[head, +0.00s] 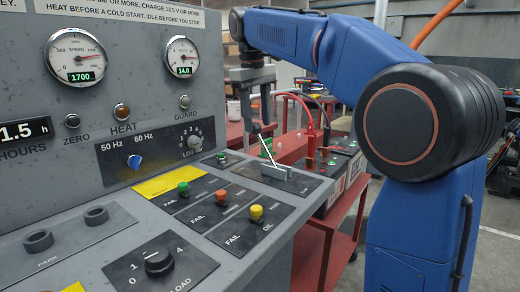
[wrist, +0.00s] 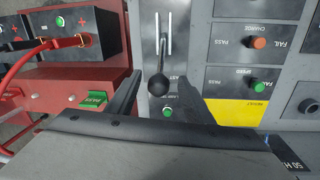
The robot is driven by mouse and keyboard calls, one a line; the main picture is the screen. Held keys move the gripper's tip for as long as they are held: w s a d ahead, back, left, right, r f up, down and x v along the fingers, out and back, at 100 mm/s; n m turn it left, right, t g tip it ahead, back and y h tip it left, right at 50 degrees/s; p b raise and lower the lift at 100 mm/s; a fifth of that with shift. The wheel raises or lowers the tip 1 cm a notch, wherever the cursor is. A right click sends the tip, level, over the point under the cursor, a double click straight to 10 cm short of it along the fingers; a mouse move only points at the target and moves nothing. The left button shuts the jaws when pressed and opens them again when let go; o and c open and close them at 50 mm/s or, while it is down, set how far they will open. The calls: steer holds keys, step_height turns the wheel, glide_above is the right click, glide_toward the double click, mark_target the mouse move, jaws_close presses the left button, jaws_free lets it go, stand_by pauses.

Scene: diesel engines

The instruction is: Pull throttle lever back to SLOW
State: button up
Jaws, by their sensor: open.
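The throttle lever (head: 265,150) is a thin metal rod rising at a tilt from a slotted plate on the console's right end. In the wrist view its round black knob (wrist: 158,86) lies between the two dark fingers, with a gap on each side. The two pale slots (wrist: 164,35) run beyond it. My gripper (head: 254,122) is open and points down over the lever's top; it also shows in the wrist view (wrist: 160,95). Part of a label, probably FAST, shows beside the knob; I cannot read SLOW.
Green (head: 183,188), orange (head: 221,196) and yellow (head: 256,212) buttons sit on the console left of the lever. A round load knob (head: 159,262) is nearer. A red cart (head: 330,225) with a battery and red cables stands to the right. The speed gauge (head: 77,56) reads 1700.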

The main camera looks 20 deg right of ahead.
mark_target(264, 147)
steer(key=f, duration=0.6)
steer(key=d+f, duration=0.1)
steer(key=f, duration=0.2)
steer(key=shift+w+f, duration=0.25)
steer(key=shift+f, duration=0.05)
jaws_close()
